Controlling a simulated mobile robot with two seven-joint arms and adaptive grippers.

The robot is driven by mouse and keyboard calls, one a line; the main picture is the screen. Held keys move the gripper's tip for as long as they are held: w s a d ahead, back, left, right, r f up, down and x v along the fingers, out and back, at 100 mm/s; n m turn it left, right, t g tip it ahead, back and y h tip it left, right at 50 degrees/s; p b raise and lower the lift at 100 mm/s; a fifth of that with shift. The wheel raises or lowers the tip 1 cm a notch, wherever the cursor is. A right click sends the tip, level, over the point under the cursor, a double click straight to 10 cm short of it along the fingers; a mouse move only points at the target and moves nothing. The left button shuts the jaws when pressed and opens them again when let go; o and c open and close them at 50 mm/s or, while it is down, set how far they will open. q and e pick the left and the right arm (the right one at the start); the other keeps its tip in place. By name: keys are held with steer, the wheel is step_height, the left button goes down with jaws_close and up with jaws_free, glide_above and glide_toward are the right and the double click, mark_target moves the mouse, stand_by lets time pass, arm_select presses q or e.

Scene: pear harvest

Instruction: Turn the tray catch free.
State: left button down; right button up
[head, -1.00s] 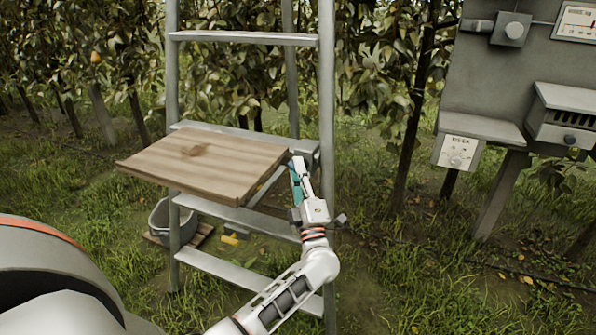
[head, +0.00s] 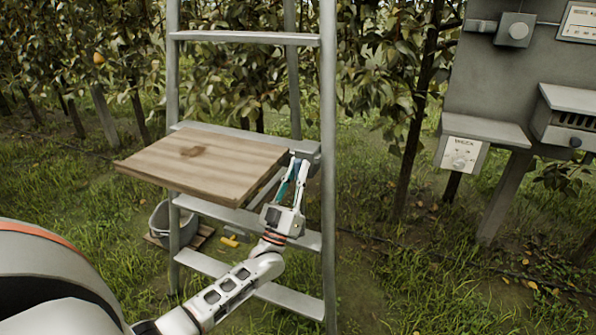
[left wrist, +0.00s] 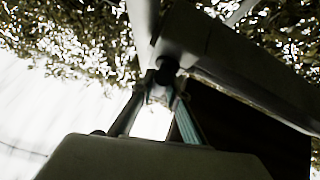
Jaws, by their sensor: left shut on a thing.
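The wooden tray (head: 205,165) juts out level from the ladder (head: 328,100). My left gripper (head: 298,165) is at the tray's right end, beside the ladder's right rail, its fingers pointing up. In the left wrist view the fingertips (left wrist: 157,92) are shut on a small dark knob, the tray catch (left wrist: 166,70), under the grey ladder part. My right gripper is not in view.
A grey bucket (head: 172,226) stands on a wooden pallet behind the ladder, with a yellow thing (head: 232,237) beside it. A grey panel stand (head: 485,130) with boxes and a dial is at the right. Grass between ladder and stand is clear.

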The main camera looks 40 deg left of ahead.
arm_select(q)
steer(key=m+h, duration=0.2)
steer(key=m, duration=0.1)
steer(key=shift+h, duration=0.4)
steer(key=shift+d+m+h, duration=0.1)
steer(key=shift+m+h, duration=0.3)
steer(key=shift+h, duration=0.1)
steer(key=c, duration=2)
jaws_free()
steer(key=shift+o, duration=0.2)
steer(key=shift+s+f, duration=0.1)
steer(key=shift+f, duration=0.1)
steer(key=v, duration=1.1)
steer(key=shift+s+f, duration=0.2)
steer(key=shift+f, duration=0.1)
steer(key=shift+d, duration=0.1)
